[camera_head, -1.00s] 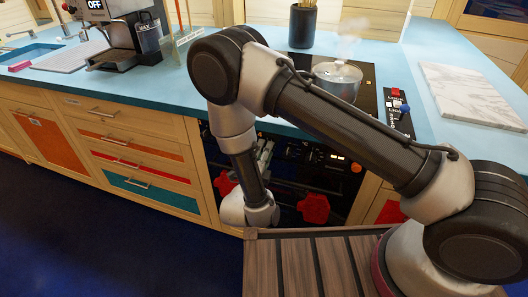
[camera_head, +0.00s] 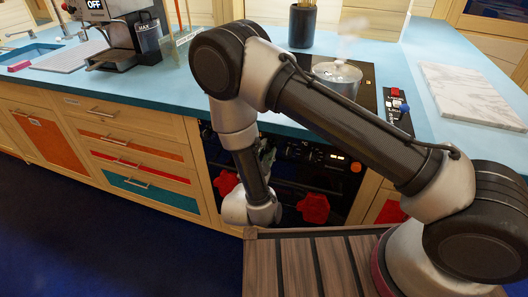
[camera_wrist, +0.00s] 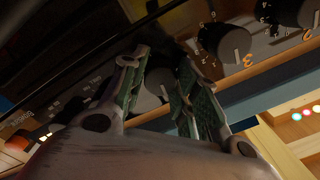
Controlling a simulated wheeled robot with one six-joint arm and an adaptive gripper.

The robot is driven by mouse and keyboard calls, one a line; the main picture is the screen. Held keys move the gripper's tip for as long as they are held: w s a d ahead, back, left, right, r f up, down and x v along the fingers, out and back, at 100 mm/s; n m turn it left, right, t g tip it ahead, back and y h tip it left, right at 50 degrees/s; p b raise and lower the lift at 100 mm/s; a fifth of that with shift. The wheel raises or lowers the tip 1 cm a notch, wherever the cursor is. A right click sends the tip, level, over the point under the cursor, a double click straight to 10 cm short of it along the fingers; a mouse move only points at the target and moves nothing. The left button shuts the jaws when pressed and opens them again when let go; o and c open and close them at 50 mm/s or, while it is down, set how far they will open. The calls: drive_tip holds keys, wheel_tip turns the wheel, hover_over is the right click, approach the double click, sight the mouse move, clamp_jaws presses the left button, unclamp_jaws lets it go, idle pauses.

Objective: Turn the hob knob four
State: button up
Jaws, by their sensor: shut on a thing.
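In the wrist view a dark round hob knob with a pale face (camera_wrist: 156,82) sits between the two green-padded fingers of my gripper (camera_wrist: 160,70). The fingers are shut on it. Its own number is hidden, but the neighbouring knob (camera_wrist: 225,42) is marked 3, which fits this one being knob four. In the head view my gripper (camera_head: 268,157) is at the left part of the oven's control panel (camera_head: 310,153), largely hidden behind my arm, and the held knob cannot be made out there.
A further knob (camera_wrist: 293,12) lies beyond knob 3. A steaming pot (camera_head: 338,80) stands on the hob above the panel. Red oven mitts or cloths (camera_head: 314,208) hang on the oven front. A marble board (camera_head: 475,95) lies on the worktop at the right.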

drive_tip(key=shift+f+n, duration=0.1)
drive_tip(key=shift+n, duration=0.5)
drive_tip(key=o, duration=1)
